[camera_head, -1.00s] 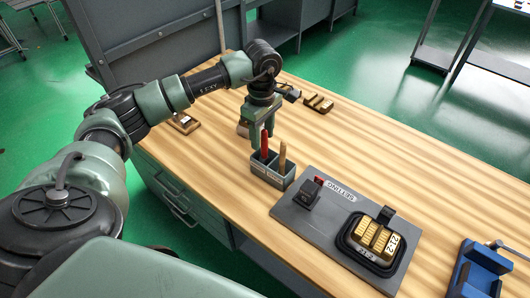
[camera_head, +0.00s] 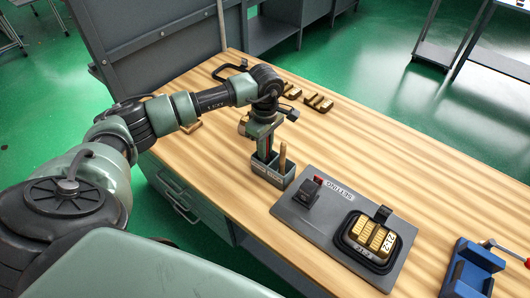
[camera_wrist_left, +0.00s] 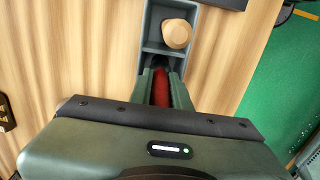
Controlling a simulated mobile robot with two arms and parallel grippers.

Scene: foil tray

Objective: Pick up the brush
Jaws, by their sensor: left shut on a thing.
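A grey two-compartment holder (camera_head: 270,178) stands on the wooden table, with one upright handle in each compartment. My left gripper (camera_head: 263,152) is over the holder's left compartment, pointing down. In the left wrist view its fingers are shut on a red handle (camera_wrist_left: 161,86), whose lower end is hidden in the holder. A light wooden handle (camera_head: 283,158) stands free in the other compartment; its round end shows in the left wrist view (camera_wrist_left: 177,33). The business ends of both tools are hidden, so I cannot tell by shape which is the brush. My right gripper is not in view.
A grey setting board (camera_head: 315,225) with a black tray of brass blocks (camera_head: 375,240) lies right of the holder. A blue vise (camera_head: 474,270) is at the lower right. More brass blocks (camera_head: 318,103) lie behind the gripper. The table's right side is mostly clear.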

